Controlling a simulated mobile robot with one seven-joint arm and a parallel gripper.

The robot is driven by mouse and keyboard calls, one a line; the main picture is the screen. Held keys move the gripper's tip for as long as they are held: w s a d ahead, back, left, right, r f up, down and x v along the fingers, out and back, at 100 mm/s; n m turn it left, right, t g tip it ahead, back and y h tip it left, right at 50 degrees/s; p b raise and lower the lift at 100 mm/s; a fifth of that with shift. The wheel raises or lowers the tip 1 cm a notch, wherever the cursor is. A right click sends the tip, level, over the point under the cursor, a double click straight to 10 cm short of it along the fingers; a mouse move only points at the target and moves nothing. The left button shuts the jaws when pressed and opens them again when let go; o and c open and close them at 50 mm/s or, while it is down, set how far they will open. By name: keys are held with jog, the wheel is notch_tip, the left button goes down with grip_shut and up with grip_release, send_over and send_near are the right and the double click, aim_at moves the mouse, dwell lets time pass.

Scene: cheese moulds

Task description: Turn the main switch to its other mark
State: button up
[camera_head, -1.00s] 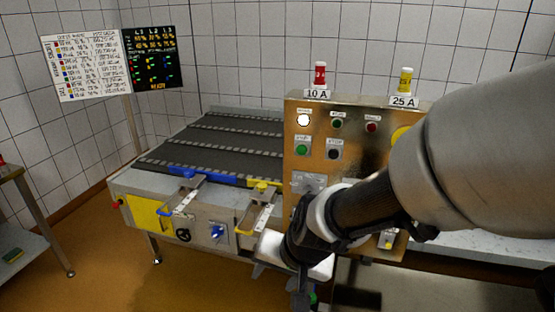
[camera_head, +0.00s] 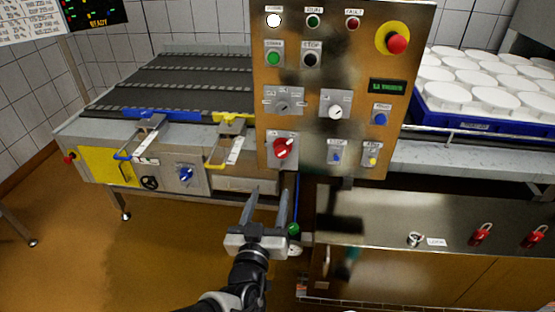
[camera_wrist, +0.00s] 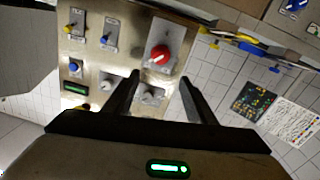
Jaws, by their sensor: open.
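The main switch looks to be the large red rotary knob (camera_head: 282,149) on a pale plate at the lower left of the control panel (camera_head: 340,65). Its handle sits at a slant; its marks are too small to read. It also shows in the wrist view as a red knob (camera_wrist: 160,54), beyond and between my fingers. My gripper (camera_head: 266,190) is open and empty, below and slightly left of the knob in the head view, fingers pointing up toward the panel. In the wrist view my gripper (camera_wrist: 160,85) stands apart from the knob.
A grey selector (camera_head: 283,106) and a white-knobbed selector (camera_head: 335,112) sit above the red knob. A red emergency button (camera_head: 397,43) is at upper right. The conveyor (camera_head: 190,75) is left; white moulds (camera_head: 450,95) are right. Red padlocks (camera_head: 481,234) lie on the lower cabinet.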

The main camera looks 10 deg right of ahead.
aim_at(281, 154)
jog(key=b+x, duration=0.5)
jog(key=x, duration=1.2)
jog(key=shift+w, duration=0.15)
jog(key=c, duration=1)
